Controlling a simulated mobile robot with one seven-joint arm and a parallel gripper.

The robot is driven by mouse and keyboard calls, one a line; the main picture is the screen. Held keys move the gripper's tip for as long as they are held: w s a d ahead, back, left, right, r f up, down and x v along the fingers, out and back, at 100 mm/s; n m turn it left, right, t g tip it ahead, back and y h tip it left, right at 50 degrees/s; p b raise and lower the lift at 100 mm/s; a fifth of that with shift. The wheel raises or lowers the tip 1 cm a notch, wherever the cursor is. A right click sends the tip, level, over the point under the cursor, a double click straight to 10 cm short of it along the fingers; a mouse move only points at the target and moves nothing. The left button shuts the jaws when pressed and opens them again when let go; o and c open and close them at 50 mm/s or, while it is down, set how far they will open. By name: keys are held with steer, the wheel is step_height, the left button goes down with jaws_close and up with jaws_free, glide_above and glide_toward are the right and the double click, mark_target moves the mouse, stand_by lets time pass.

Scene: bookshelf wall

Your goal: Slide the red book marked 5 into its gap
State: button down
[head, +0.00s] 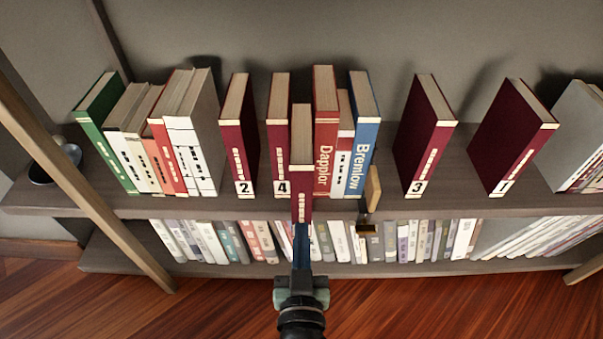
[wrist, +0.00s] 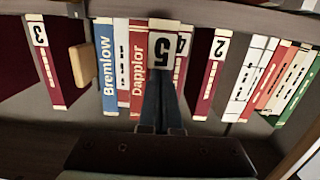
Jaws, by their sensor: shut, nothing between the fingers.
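The red book marked 5 (head: 302,165) stands upright between the red book marked 4 (head: 279,160) and the red Dapplor book (head: 325,150). Its spine sticks out in front of its neighbours, past the shelf's front edge. In the wrist view, book 5 (wrist: 163,62) shows its number upside down, with book 4 (wrist: 183,45) partly hidden behind it. My gripper (head: 301,230) is shut and empty, pointing at the lower part of book 5's spine. In the wrist view, my fingertips (wrist: 162,80) overlap the spine near the number; I cannot tell whether they touch it.
Red books 2 (head: 238,150), 3 (head: 424,145) and 1 (head: 512,145) stand apart on the same shelf (head: 455,205). A blue Bremlow book (head: 363,140) and a small wooden block (head: 373,188) are right of Dapplor. A lower shelf holds many books. A slanted wooden post (head: 85,190) crosses the left.

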mark_target(302, 215)
steer(key=shift+w+p, duration=0.3)
steer(key=shift+w, duration=2.05)
steer(key=shift+w+r+p, duration=0.1)
steer(key=shift+w+p, duration=0.7)
steer(key=shift+w, duration=1.9)
steer(key=shift+s, duration=2.1)
